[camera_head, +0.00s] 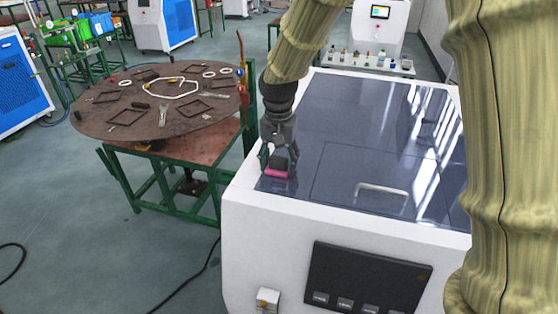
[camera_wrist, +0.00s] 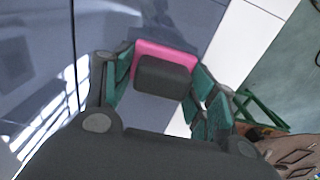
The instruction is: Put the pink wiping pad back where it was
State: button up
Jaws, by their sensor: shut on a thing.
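The pink wiping pad (camera_head: 277,173) has a dark block-shaped grip on top. It is at the left edge of the dark glossy top (camera_head: 345,135) of the white machine (camera_head: 265,235). My gripper (camera_head: 279,158) is above it, pointing down, with its fingers closed on the pad's dark grip. In the wrist view the pink pad (camera_wrist: 165,52) sits between the green finger pads of my gripper (camera_wrist: 163,78), near the border of the dark top and the white rim. I cannot tell whether the pad touches the surface or is slightly above it.
A raised handle (camera_head: 382,195) stands on the machine's top, right of the pad. A round brown table (camera_head: 155,100) with frames and tools stands to the left on a green stand. The dark top behind the gripper is clear. A control panel (camera_head: 365,278) is on the machine's front.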

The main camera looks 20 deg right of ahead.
aim_at(279, 157)
jog(key=o, duration=1.2)
jog(key=shift+w+f, duration=0.1)
jog(key=shift+f, duration=0.05)
jog(key=shift+o, duration=0.2)
jog(key=shift+r, duration=0.2)
notch_tip(279, 157, up, 12)
jog(key=b, duration=0.4)
